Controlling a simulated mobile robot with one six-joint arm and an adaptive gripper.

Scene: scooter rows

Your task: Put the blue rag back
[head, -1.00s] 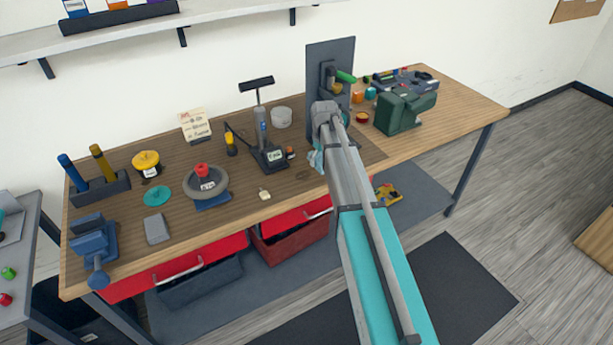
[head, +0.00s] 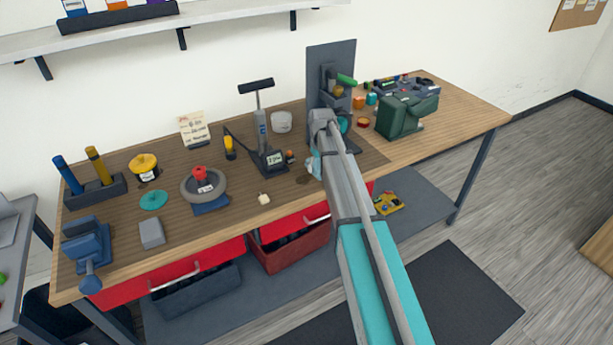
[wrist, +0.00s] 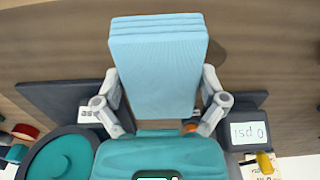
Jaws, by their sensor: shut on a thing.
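The blue rag (wrist: 158,65) is a light blue, folded, layered cloth block. In the wrist view it sits between the two grey fingers of my gripper (wrist: 160,92), which is shut on it. In the head view a small part of the rag (head: 314,166) shows beside my arm, over the front part of the workbench (head: 400,157). My arm hides most of the gripper there. I cannot tell whether the rag touches the bench top.
A pump with a display (head: 272,160) stands left of my gripper. A dark upright panel (head: 330,62) is behind it, and a green machine (head: 405,115) is to the right. A wheel (head: 204,185) and a blue vise (head: 88,250) are further left. Red drawers (head: 215,260) stick out below.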

